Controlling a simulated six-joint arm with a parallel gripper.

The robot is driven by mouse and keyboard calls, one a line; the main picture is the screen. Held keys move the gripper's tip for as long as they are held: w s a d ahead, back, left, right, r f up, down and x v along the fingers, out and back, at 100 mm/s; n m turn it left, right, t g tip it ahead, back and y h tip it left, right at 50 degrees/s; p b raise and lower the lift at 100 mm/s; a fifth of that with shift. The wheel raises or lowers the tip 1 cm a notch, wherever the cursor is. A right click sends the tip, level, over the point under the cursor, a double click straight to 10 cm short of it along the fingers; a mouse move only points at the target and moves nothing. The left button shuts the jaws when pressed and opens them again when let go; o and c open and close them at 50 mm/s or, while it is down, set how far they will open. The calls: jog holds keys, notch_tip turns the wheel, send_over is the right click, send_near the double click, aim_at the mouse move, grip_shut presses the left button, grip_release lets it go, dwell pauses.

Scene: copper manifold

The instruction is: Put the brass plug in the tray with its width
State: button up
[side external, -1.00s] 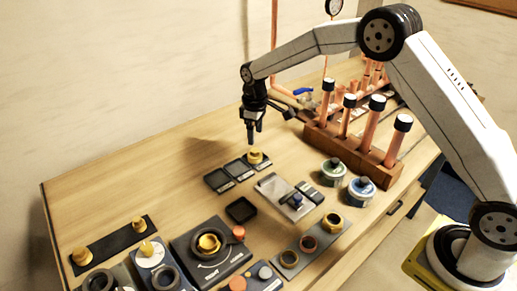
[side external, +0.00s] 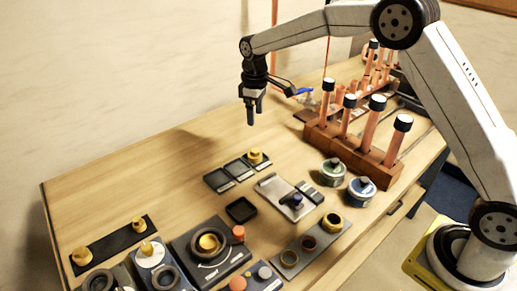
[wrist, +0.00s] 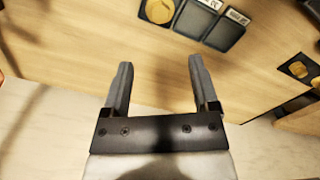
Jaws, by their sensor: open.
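A brass plug (side external: 255,156) sits in the far right compartment of a row of three small black trays (side external: 220,181). In the wrist view the same brass plug (wrist: 158,10) fills one end compartment, cut by the top edge, with the labelled black trays (wrist: 224,33) beside it. My gripper (side external: 252,122) hangs above and behind the tray row, apart from the plug. In the wrist view my gripper (wrist: 158,65) has its two fingers spread, with only bare table between them.
More brass pieces stand on a black strip (side external: 110,240) and in a black round fixture (side external: 185,245) at front left. A separate black tray (side external: 241,209) looks empty. Copper pipes stand in a wooden rack (side external: 350,145) at right, near two tins (side external: 361,189). The table's left back is clear.

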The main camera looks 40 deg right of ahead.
jog(key=shift+s, duration=0.15)
jog(key=s+d+f+m+t, duration=0.1)
jog(key=s+f+m, duration=0.1)
jog(key=s, duration=1.1)
jog(key=s+d+f+m+t, duration=0.1)
jog(key=s+m, duration=0.3)
jog(key=s, duration=1)
jog(key=shift+s+d+f+t, duration=0.15)
jog(key=shift+d+f+t, duration=0.15)
jog(key=shift+f, duration=0.25)
